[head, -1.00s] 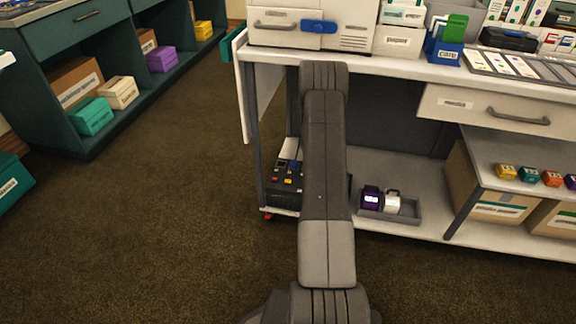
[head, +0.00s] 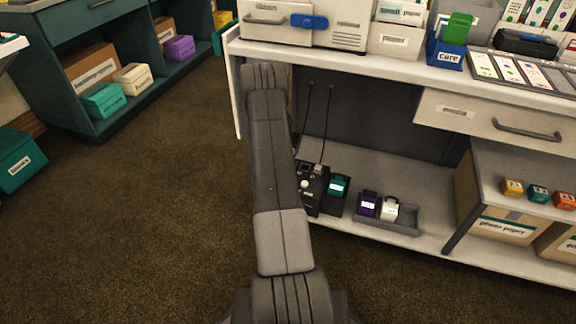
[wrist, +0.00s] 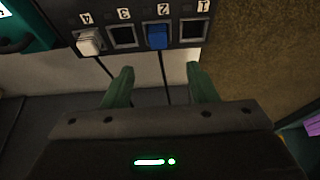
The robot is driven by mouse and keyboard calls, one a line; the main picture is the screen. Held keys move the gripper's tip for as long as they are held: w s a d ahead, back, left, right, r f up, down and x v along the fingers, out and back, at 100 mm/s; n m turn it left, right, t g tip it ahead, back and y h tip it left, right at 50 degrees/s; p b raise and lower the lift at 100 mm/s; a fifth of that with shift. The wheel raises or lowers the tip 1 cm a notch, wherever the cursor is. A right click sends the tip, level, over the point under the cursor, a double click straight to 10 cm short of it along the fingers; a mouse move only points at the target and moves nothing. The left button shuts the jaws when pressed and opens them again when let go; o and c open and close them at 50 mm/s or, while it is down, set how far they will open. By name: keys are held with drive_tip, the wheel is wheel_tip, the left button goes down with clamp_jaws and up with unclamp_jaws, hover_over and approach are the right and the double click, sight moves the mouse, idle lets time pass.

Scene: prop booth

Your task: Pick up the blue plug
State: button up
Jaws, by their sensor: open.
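The blue plug (wrist: 157,36) sits in the socket marked 2 of a dark socket box (wrist: 137,12), with a dark cord running from it. My gripper (wrist: 162,78) has two green fingers, open and empty. The plug lies just beyond the fingertips, between their lines and slightly left of the middle, apart from both. A white plug (wrist: 88,42) sits in socket 4; sockets 3 and 1 look empty. In the head view the socket box (head: 313,187) stands on the lower shelf with the white plug (head: 305,184) showing. My arm hides the gripper and the blue plug there.
A teal container (head: 338,187) stands right of the socket box. The counter top (head: 380,71) overhangs the shelf (head: 350,160). The carpet at left is open.

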drive_tip(key=x, duration=0.4)
drive_tip(key=shift+w+f+b, duration=0.1)
drive_tip(key=shift+f+b, duration=0.2)
drive_tip(key=shift+b, duration=0.1)
drive_tip(key=b+x, duration=0.2)
drive_tip(key=x, duration=0.3)
drive_tip(key=shift+d+f, duration=0.1)
drive_tip(key=shift+f, duration=0.1)
drive_tip(key=c, duration=1.1)
wheel_tip(320, 180, up, 10)
drive_tip(key=p, duration=0.3)
